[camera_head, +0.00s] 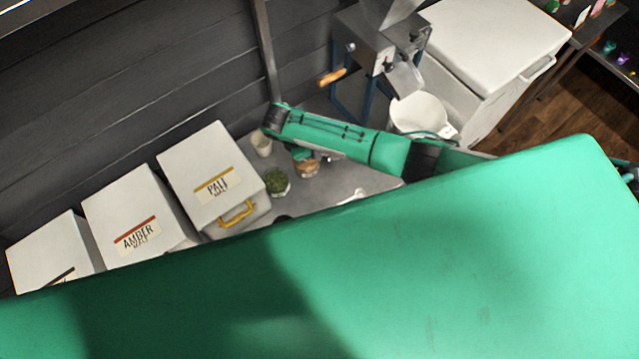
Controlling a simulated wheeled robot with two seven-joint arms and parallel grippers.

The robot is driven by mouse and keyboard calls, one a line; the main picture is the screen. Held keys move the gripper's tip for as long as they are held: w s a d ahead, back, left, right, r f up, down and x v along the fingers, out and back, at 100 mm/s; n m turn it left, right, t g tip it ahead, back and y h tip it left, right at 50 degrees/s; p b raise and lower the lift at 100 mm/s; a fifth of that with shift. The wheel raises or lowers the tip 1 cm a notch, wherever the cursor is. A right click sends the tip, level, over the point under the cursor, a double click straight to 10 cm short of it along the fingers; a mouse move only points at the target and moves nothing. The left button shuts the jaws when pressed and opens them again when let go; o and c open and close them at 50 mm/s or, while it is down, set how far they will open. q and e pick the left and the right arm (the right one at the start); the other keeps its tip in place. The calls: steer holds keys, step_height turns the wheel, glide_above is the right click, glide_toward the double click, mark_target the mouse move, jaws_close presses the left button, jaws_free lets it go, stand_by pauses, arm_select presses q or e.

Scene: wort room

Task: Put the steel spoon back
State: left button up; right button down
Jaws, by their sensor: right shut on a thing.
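A small bright, elongated shape (352,196) shows low over the grey counter (335,183); it looks like the steel spoon, partly cut off by green in front. A green arm link of mine (340,140) reaches in from the right across the counter and ends in a dark joint at the back. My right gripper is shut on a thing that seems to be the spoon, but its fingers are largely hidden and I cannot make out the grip. My left gripper is not in view.
A large green part of mine covers the lower picture. White bins labelled PALE (198,165) and AMBER (125,205) stand at left. A jar of green stuff (277,182), a brown jar (306,168) and a pale cup (261,143) crowd the counter. A mill (368,50) and white bucket (418,112) stand behind.

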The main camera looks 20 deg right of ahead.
steer(key=s+f+n+t+b, duration=0.1)
steer(key=s+f+b, duration=0.1)
steer(key=f, duration=0.3)
steer(key=s+f+n+b, duration=0.2)
steer(key=f+b, duration=0.1)
steer(key=f, duration=0.2)
steer(key=s+f+n+t+b, duration=0.1)
steer(key=s+f+n+b, duration=0.1)
steer(key=f, duration=0.4)
steer(key=shift+s+a+t+b, duration=0.25)
steer(key=shift+t+b, duration=0.05)
steer(key=shift+b, duration=0.25)
steer(key=c, duration=1.4)
jaws_free()
steer(key=v, duration=1.4)
steer(key=shift+d, duration=0.15)
steer(key=shift+s, duration=0.15)
